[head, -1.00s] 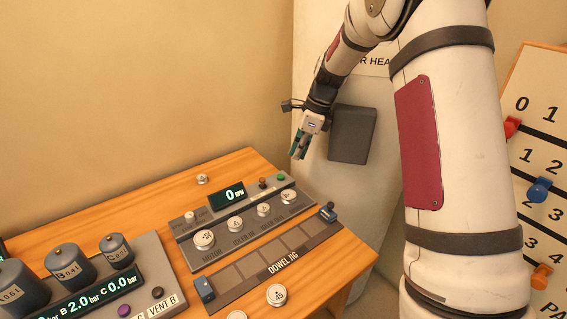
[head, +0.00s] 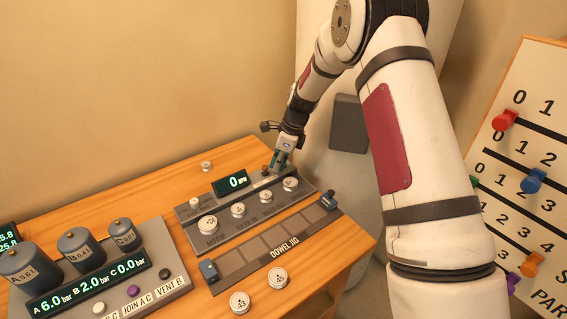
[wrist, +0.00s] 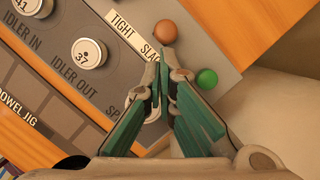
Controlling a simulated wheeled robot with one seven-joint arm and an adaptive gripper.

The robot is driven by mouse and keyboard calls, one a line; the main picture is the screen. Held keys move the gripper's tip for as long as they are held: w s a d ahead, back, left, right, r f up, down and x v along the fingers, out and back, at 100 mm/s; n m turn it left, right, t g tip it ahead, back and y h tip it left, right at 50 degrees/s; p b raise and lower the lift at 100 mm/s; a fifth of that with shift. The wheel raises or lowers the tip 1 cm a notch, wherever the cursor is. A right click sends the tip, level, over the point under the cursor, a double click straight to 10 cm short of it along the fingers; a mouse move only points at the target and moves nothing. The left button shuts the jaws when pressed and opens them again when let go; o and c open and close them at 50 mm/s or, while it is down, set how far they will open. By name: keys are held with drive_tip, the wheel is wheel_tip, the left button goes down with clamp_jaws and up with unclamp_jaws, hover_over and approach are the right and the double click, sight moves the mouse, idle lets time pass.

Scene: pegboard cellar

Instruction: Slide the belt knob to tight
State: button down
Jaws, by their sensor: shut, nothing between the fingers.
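The belt knob (wrist: 166,31) is a brown-orange ball on the grey console, beside the SLACK end of a white TIGHT / SLACK label (wrist: 122,26). In the head view the belt knob (head: 265,168) is small, just left of my gripper (head: 276,168). In the wrist view my gripper (wrist: 163,62) is shut and empty, its green fingers together. Its tips show just below the knob and over the SLACK end of the label, partly covering the word. I cannot tell whether the tips touch the knob. The knob's slot is not clearly visible.
A green button (wrist: 206,79) sits close right of the fingers in the wrist view. White dials (head: 290,184) line the console near the gripper. The dowel jig (head: 245,258) lies in front, and a gauge box (head: 150,275) stands at left.

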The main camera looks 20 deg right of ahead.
drive_tip(key=a, duration=0.1)
drive_tip(key=s+a, duration=0.1)
drive_tip(key=a, duration=0.1)
drive_tip(key=shift+s+a, duration=0.1)
drive_tip(key=shift+a, duration=0.2)
idle(0.3)
